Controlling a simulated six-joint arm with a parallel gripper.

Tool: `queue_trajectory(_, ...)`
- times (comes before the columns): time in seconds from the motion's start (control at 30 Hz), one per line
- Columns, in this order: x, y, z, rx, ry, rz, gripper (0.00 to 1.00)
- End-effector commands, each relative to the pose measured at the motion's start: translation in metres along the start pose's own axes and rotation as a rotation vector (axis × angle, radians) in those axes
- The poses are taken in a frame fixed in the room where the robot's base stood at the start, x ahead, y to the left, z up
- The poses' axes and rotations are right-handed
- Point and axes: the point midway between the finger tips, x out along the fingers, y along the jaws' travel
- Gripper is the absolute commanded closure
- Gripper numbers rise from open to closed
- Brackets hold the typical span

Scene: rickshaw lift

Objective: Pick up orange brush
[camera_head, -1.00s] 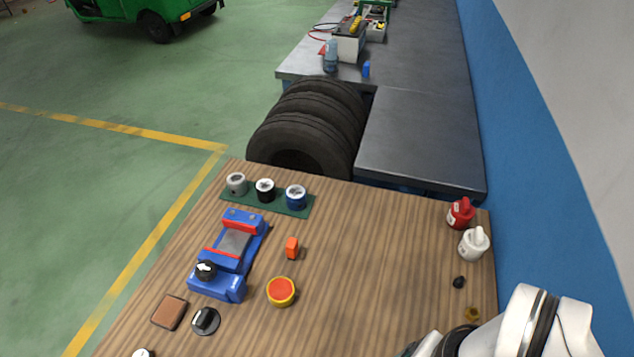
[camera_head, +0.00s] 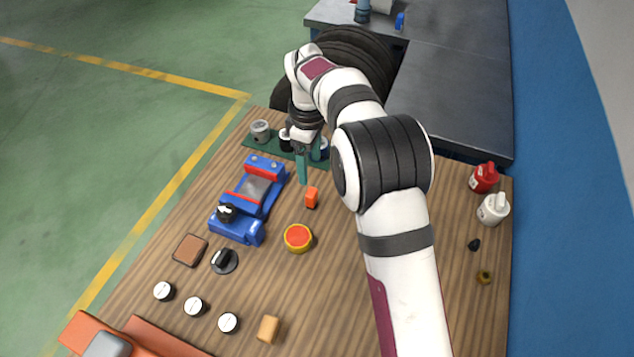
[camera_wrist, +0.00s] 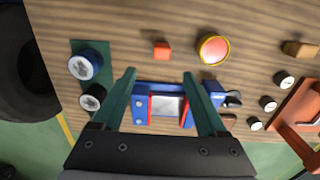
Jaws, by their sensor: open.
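The orange brush (camera_head: 312,198) shows as a small orange block standing on the wooden table, right of the blue vise-like tool. In the wrist view the orange brush (camera_wrist: 162,50) lies just beyond the fingertips, between their lines. My gripper (camera_head: 303,180) points down above the table, behind and slightly left of the brush in the head view. In the wrist view my gripper (camera_wrist: 159,76) has its two green fingers spread wide with nothing held between them.
The blue and red vise-like tool (camera_head: 248,196) stands left of the brush. A red button with a yellow rim (camera_head: 298,238) is in front. Cans on a green mat (camera_head: 249,144) sit at the back, partly hidden by my arm. Bottles (camera_head: 492,209) stand at the right.

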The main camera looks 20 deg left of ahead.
Motion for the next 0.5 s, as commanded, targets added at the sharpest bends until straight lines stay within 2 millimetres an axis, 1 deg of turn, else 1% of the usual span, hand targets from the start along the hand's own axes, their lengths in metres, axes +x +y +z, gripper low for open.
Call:
queue_trajectory(0.03, 0.014, -0.001, 0.001, -0.001, -0.003, -0.003, 0.25)
queue_trajectory(0.1, 0.033, -0.001, 0.001, 0.002, -0.001, -0.003, 0.25)
queue_trajectory(0.2, 0.051, 0.0, 0.001, 0.002, -0.001, -0.001, 0.25)
queue_trajectory(0.27, 0.057, -0.001, 0.001, 0.004, 0.0, -0.001, 0.25)
queue_trajectory(0.33, 0.067, -0.002, 0.002, 0.003, -0.001, -0.002, 0.25)
queue_trajectory(0.5, 0.101, -0.004, 0.004, 0.004, -0.001, -0.001, 0.25)
